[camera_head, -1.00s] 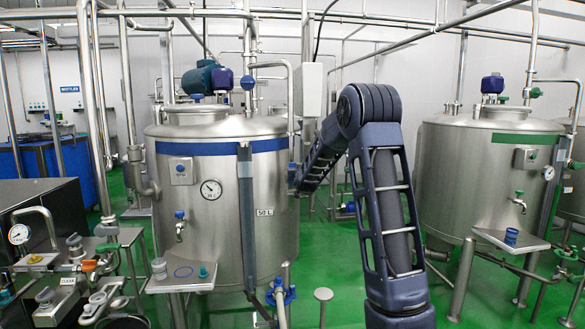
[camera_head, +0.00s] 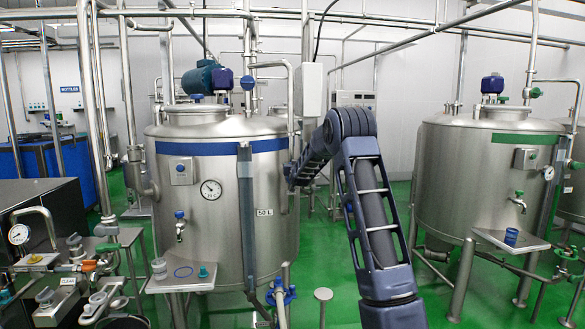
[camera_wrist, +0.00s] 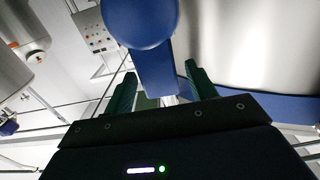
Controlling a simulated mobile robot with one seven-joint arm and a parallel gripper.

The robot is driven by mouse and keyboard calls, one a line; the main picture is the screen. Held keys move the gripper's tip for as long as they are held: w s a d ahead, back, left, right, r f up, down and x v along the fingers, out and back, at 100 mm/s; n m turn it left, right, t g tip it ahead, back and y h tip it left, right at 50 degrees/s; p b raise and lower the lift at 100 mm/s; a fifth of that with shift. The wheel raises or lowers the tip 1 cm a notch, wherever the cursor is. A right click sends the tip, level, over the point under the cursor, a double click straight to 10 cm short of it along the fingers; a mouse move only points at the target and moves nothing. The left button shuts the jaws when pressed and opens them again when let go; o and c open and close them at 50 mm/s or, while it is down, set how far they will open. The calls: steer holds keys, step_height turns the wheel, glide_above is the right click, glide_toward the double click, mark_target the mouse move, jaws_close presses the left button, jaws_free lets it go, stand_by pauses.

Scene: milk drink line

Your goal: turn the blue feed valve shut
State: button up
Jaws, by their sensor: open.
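In the wrist view a blue round piece (camera_wrist: 140,20) with a flat blue bar (camera_wrist: 155,72) fills the top middle; it looks like the blue feed valve's handle. The green fingers of my gripper (camera_wrist: 161,75) stand apart, one on each side of the bar. I cannot tell whether they touch it. In the head view my arm reaches to the right side of the left tank (camera_head: 220,225), and the fingers cannot be made out there.
The left tank's steel wall (camera_wrist: 255,45) and blue band (camera_wrist: 290,107) are close on the right in the wrist view. A control panel (camera_wrist: 95,32) is farther back. A second tank (camera_head: 470,185) stands right in the head view. Green floor lies between the tanks.

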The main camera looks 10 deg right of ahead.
steer(key=shift+w, duration=0.3)
jaws_close()
steer(key=shift+d, duration=0.1)
